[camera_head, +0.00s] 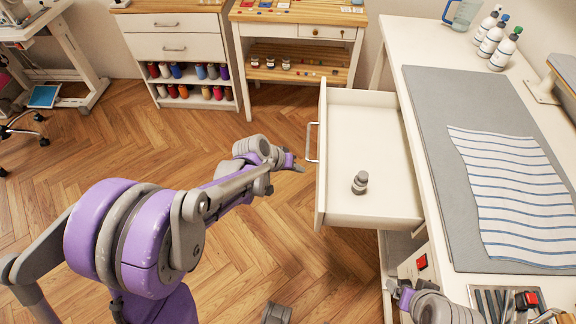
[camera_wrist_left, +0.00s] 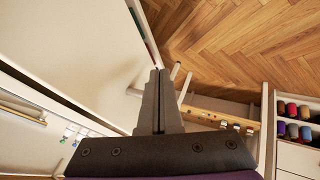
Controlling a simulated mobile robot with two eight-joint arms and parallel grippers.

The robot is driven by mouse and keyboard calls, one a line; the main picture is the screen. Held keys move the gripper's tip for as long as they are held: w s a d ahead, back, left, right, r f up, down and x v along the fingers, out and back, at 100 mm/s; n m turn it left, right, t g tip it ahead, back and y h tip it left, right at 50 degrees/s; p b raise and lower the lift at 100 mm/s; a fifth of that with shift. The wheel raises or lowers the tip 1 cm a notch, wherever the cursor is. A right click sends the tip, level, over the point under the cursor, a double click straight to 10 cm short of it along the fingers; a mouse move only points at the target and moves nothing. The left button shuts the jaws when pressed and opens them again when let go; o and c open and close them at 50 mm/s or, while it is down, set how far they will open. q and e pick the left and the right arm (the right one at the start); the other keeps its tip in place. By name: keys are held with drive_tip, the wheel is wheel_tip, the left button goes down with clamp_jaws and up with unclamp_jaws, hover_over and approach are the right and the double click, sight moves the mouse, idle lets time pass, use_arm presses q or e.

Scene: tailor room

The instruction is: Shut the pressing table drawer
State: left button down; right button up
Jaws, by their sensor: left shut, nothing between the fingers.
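The pressing table (camera_head: 392,85) stands at the right, and its white drawer (camera_head: 360,125) is pulled out to the left. The drawer holds a small grey-capped bottle (camera_head: 360,183), upright. A metal bar handle (camera_head: 312,142) is on the drawer's front. My left gripper (camera_head: 299,168) is shut and empty, just outside the drawer front, close to the handle's near end. I cannot tell whether it touches. In the left wrist view its dark fingers (camera_wrist_left: 157,100) are together. My right gripper (camera_head: 394,289) is small and partly seen by the table's near side; its fingers are unclear.
On the table lie a grey mat (camera_head: 425,100), a striped cloth (camera_head: 515,195) and several white bottles (camera_head: 492,38). A tool tray (camera_head: 510,300) is at the near edge. A thread cabinet (camera_head: 180,45) and wooden desk (camera_head: 300,40) stand behind.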

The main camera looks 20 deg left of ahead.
use_arm(q)
drive_tip(key=d, duration=0.3)
drive_tip(key=shift+w+d+r, duration=0.15)
drive_tip(key=shift+w+d, duration=0.1)
drive_tip(key=shift+w, duration=0.15)
drive_tip(key=b, duration=0.1)
hover_over(394, 187)
drive_tip(key=shift+d, duration=0.1)
drive_tip(key=shift+d+r, duration=0.1)
idle(0.5)
